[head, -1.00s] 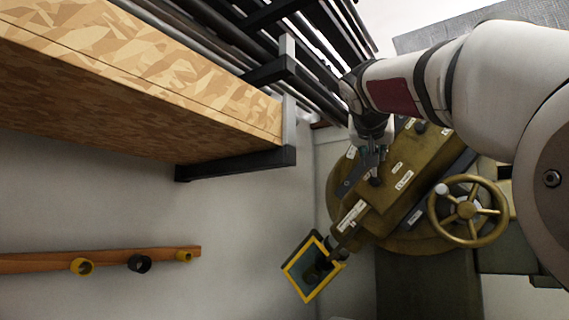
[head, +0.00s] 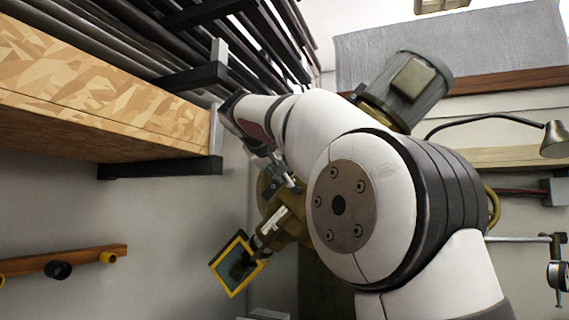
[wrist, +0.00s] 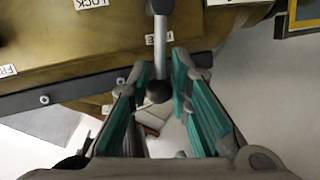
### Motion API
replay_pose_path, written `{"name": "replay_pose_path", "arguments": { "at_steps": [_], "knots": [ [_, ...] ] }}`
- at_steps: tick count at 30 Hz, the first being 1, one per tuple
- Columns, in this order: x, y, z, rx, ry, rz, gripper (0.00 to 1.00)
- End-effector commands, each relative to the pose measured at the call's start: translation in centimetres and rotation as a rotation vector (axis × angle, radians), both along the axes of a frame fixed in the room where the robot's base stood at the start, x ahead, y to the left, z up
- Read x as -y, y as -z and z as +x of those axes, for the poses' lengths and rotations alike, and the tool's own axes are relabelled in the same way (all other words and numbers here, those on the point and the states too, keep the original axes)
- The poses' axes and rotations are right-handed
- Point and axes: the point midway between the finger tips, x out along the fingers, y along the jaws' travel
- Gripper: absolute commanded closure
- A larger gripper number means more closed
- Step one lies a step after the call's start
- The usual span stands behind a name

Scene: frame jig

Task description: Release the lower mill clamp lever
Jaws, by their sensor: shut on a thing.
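The mill (head: 284,222) is an olive-brown machine, mostly hidden behind my arm in the head view. In the wrist view its body (wrist: 90,45) fills the top, with labels including LOCK. A clamp lever (wrist: 160,42), a metal rod with a black ball knob (wrist: 159,91), points down from a dark pivot at the top. My gripper (wrist: 161,68) has its teal-padded fingers on either side of the rod and is shut on the lever near the knob. In the head view my gripper (head: 290,183) is small at the mill. I cannot tell there which lever it holds.
A yellow-framed screen (head: 238,266) hangs left of the mill. A wooden shelf (head: 110,120) on dark brackets juts out at upper left, near my forearm. A wooden rail with pegs (head: 70,261) is on the wall at lower left. A lamp (head: 555,140) stands at right.

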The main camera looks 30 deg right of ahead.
Motion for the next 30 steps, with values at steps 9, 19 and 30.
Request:
{"name": "replay_pose_path", "arguments": {
  "at_steps": [9,19,30],
  "knots": [
    [-0.23,-0.06,0.17,-0.012,-0.004,-0.014,1.00],
    [-0.21,-0.04,0.17,-0.012,-0.005,-0.013,0.71],
    [-0.74,-0.27,-0.35,-0.013,-0.003,-0.013,0.71]
  ]
}}
